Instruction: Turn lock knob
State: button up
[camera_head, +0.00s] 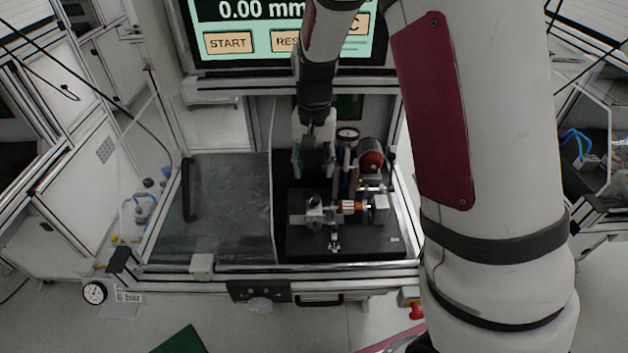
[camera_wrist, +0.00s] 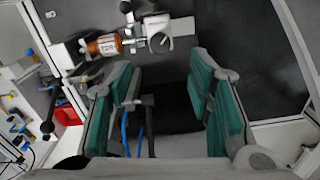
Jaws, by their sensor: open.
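The test fixture (camera_head: 313,209) stands on the black base plate at the right of the workbench, with a small copper-coloured stator (camera_head: 348,207) clamped in it. A small silver knob-like part (camera_head: 335,243) sticks out at its front; I cannot tell for certain which part is the lock knob. In the wrist view the stator (camera_wrist: 103,47) is at upper left beside a grey metal block (camera_wrist: 159,33), with a dark-ended knob (camera_wrist: 126,7) above. My gripper (camera_wrist: 166,88) is open and empty, its green pads wide apart. In the head view my gripper (camera_head: 313,160) hangs behind the fixture.
A round red-and-grey part (camera_head: 370,162) and a gauge (camera_head: 347,135) stand close to the right of my gripper. A screen (camera_head: 250,22) hangs above. The front of the black plate is clear.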

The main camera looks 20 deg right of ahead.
notch_tip(320, 180, up, 3)
jog(key=shift+f, duration=0.15)
dwell(0.4)
